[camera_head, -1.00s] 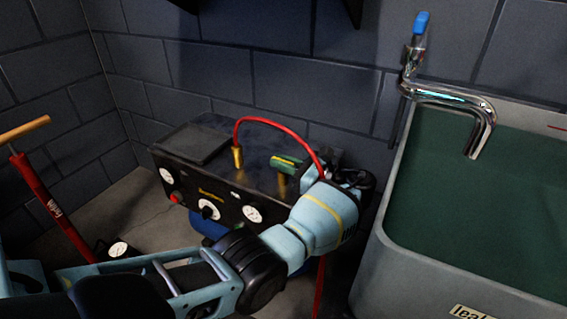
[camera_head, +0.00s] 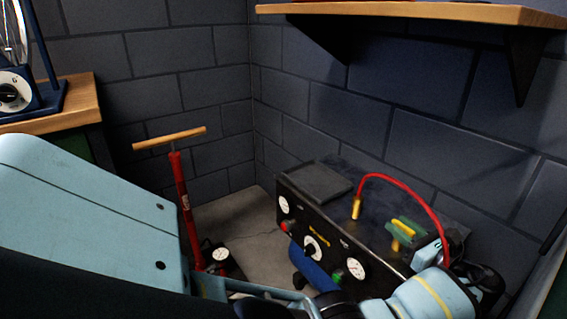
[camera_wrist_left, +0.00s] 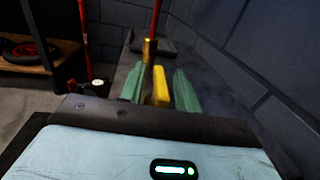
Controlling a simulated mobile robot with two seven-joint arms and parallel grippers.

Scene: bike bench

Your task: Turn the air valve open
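The air valve has a yellow lever (camera_head: 403,228) on a brass stem, on top of the black compressor (camera_head: 322,228). My left gripper (camera_head: 407,232) reaches in from the right end of the compressor, with its green fingers at the lever. In the left wrist view the yellow lever (camera_wrist_left: 160,87) stands between the two green fingers (camera_wrist_left: 158,88), with a narrow gap visible on each side. The fingers are open around it and do not look closed on it. The lever points roughly along the fingers. My right gripper is not in view.
A red hose (camera_head: 403,183) arches from a brass fitting (camera_head: 356,208) over the compressor top, close to my left gripper. A red floor pump (camera_head: 182,205) stands to the left. A wooden shelf (camera_head: 400,12) hangs above, and the block wall is close behind.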

